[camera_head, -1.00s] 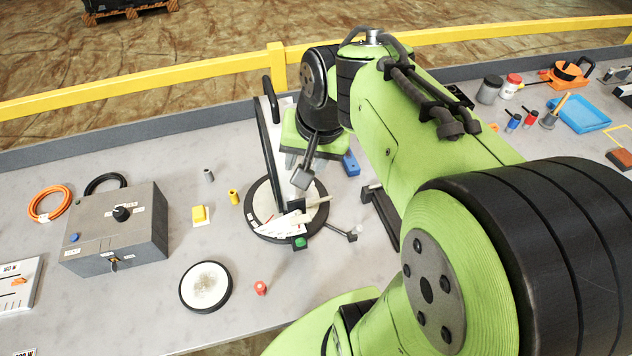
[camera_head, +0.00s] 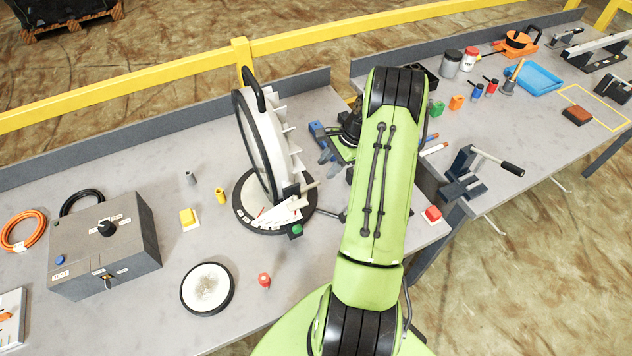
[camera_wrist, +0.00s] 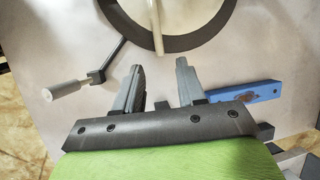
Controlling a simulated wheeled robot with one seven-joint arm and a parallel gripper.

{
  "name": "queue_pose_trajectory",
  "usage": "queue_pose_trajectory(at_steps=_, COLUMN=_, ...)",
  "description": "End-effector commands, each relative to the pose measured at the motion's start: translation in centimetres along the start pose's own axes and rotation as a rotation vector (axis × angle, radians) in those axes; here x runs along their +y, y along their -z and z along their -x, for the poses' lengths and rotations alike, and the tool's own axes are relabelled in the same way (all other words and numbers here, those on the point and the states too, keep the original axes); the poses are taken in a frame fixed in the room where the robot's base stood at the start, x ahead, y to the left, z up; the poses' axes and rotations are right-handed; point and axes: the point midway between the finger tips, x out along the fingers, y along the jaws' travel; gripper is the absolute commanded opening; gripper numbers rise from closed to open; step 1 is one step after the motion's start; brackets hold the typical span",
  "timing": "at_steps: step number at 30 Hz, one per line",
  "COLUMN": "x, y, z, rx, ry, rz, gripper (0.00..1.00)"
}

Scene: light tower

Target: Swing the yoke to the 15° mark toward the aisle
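The lamp head (camera_head: 262,140), a white drum with a black rim, fins and a top handle, stands upright on a round black base (camera_head: 243,213). A white fan-shaped scale (camera_head: 280,213) lies at the base's front, beside a green knob (camera_head: 296,230); its marks are too small to read. The yoke is mostly hidden by the lamp head. My gripper (camera_head: 331,163) is right of the lamp, apart from it. In the wrist view my gripper (camera_wrist: 160,70) is open and empty, close to the base's black ring (camera_wrist: 195,38) and a pale rod (camera_wrist: 155,22).
A lever with a grey grip (camera_wrist: 62,88) sticks out from the base. A blue block (camera_wrist: 245,92) lies beside the right finger. A vise (camera_head: 470,172) is right.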

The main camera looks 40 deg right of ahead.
Motion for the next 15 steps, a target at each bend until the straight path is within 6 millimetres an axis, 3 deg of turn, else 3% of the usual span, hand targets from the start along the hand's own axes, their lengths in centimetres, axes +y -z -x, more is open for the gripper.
queue_pose_trajectory(at_steps=7, x=0.1, y=0.0, z=-6.0, rx=0.000, ry=-0.005, rz=0.000, gripper=0.40)
queue_pose_trajectory(at_steps=15, x=0.0, y=0.0, z=-8.2, rx=0.002, ry=-0.001, rz=0.000, gripper=0.40)
